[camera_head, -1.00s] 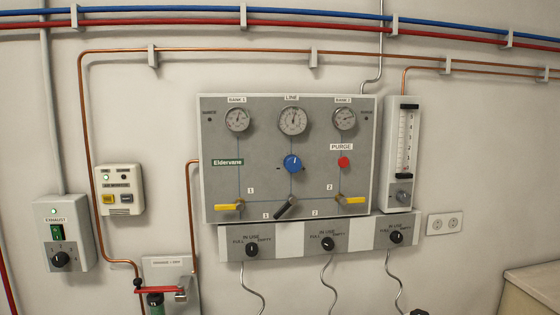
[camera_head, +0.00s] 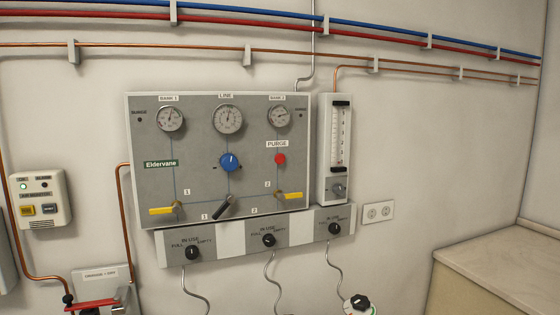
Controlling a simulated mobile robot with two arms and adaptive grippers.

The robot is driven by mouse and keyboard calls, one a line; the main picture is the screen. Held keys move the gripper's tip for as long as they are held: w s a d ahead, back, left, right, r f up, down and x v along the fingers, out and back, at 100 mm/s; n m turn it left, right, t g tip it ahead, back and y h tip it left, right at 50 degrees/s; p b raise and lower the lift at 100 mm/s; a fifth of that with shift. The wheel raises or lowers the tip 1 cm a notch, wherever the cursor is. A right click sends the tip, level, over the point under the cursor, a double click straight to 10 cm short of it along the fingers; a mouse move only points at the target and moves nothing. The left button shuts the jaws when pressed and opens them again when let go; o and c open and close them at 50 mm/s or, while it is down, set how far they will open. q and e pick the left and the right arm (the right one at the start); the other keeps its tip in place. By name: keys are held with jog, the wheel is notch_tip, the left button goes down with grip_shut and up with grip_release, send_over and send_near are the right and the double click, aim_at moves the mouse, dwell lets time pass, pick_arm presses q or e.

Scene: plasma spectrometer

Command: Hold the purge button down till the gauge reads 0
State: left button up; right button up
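The red purge button (camera_head: 280,159) is on the right part of the grey Eldervane panel (camera_head: 200,195), just below the PURGE label (camera_head: 277,144). Three round gauges are along the panel's top: the Bank 1 gauge (camera_head: 170,118), the Line gauge (camera_head: 228,118) and the Bank 2 gauge (camera_head: 279,116). Their needles are too small to read surely. Neither of my grippers shows in the head view, and nothing touches the button.
A blue knob (camera_head: 229,162) and yellow-handled valves (camera_head: 290,196) are on the panel. A flowmeter (camera_head: 340,140) is at its right. A counter (camera_head: 500,262) stands at the lower right. An alarm box (camera_head: 40,199) is at the left.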

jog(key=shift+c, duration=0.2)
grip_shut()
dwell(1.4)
